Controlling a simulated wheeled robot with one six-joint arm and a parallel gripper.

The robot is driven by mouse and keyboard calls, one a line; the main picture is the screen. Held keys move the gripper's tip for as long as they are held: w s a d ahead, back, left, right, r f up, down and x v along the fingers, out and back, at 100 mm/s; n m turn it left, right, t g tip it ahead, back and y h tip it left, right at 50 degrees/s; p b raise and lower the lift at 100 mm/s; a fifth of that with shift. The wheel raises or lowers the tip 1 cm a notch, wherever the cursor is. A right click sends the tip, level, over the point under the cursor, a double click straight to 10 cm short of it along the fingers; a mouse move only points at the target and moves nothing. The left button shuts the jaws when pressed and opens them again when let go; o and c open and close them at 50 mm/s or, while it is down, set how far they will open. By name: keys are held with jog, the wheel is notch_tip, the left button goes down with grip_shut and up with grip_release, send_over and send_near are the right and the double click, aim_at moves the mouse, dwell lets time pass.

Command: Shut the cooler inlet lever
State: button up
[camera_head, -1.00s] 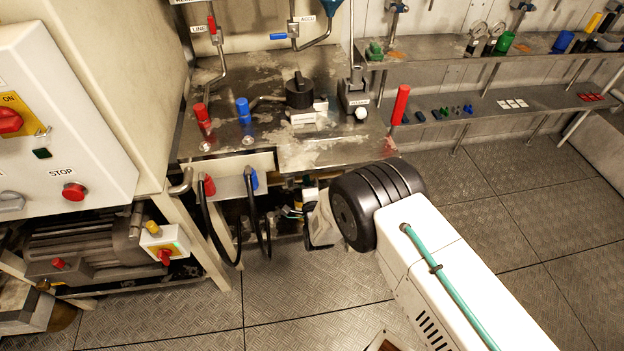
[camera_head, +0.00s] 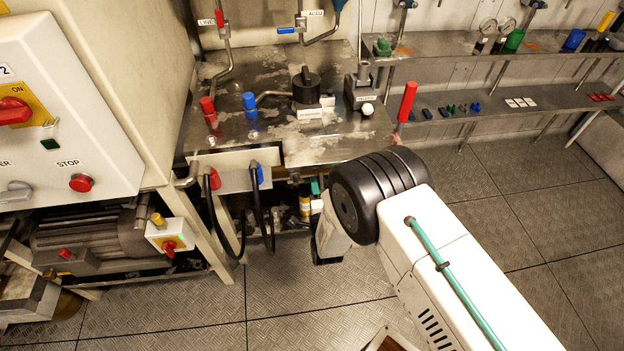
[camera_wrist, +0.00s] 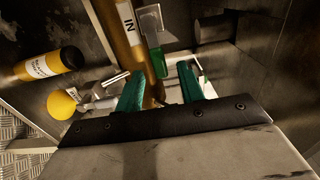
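In the wrist view a brass-coloured pipe (camera_wrist: 126,32) marked IN runs down toward my gripper (camera_wrist: 159,74). A small green part (camera_wrist: 158,63) sits against this pipe, just beyond the gap between my fingers; it may be the cooler inlet lever, but I cannot tell for sure. My gripper's two teal fingers are apart, with the lower pipe showing between them and nothing visibly clamped. Whether a finger touches the green part is unclear. In the head view only a teal bit of my gripper (camera_head: 315,186) shows, under the bench edge; the lever is hidden there.
A yellow-and-black labelled cylinder (camera_wrist: 45,66) and a yellow knob (camera_wrist: 61,104) are left of my fingers. A grey cylinder (camera_wrist: 212,28) is at upper right. The steel bench (camera_head: 335,150) overhangs this space; black hoses (camera_head: 262,205) hang to its left.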

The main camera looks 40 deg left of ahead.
jog(key=shift+v, duration=1)
